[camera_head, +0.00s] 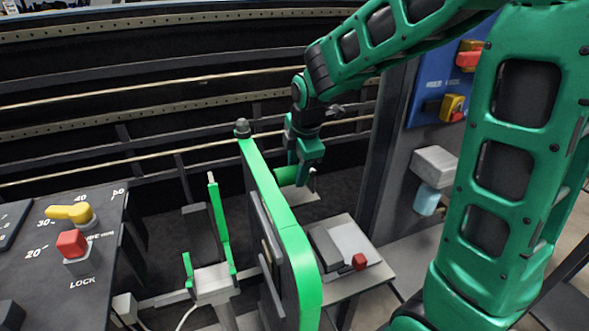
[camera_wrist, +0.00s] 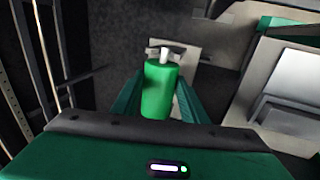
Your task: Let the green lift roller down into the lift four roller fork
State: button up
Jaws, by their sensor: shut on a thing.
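The green lift roller (camera_wrist: 160,90) is a bright green cylinder with a pale shaft end. My gripper (camera_wrist: 158,82) is shut on it, one finger on each side. In the head view the roller (camera_head: 287,175) shows partly, left of my gripper (camera_head: 303,168) and behind the tall green-edged panel. A pale plate (camera_wrist: 188,68) with a dark bracket lies beyond the roller in the wrist view, and the plate (camera_head: 300,196) shows below my gripper in the head view. It may belong to the fork. Whether the roller touches it cannot be told.
The tall green-edged panel (camera_head: 285,220) stands close in front of the roller. A bracket with green uprights (camera_head: 215,280) is left of it. A pale table with a red knob (camera_head: 359,261) stands at right. A control box with a yellow knob (camera_head: 70,213) is at far left.

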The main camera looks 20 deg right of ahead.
jog(key=o, duration=1.3)
jog(key=v, duration=1)
jog(key=shift+r, duration=0.35)
jog(key=shift+s, duration=0.1)
jog(key=s+d+f+m+g, duration=0.1)
jog(key=s+d+f+m, duration=0.1)
jog(key=s+d+m, duration=0.3)
jog(key=s+d+f+m+g, duration=0.1)
jog(key=s+d+f+m, duration=0.2)
jog(key=s+m, duration=0.8)
jog(key=s+d+f+m+g, duration=0.1)
jog(key=s+d+f+m, duration=0.2)
jog(key=s+d+m, duration=0.4)
jog(key=s+m, duration=0.1)
jog(key=s, duration=0.3)
jog(key=shift+s+d+g, duration=0.3)
jog(key=shift+s, duration=0.1)
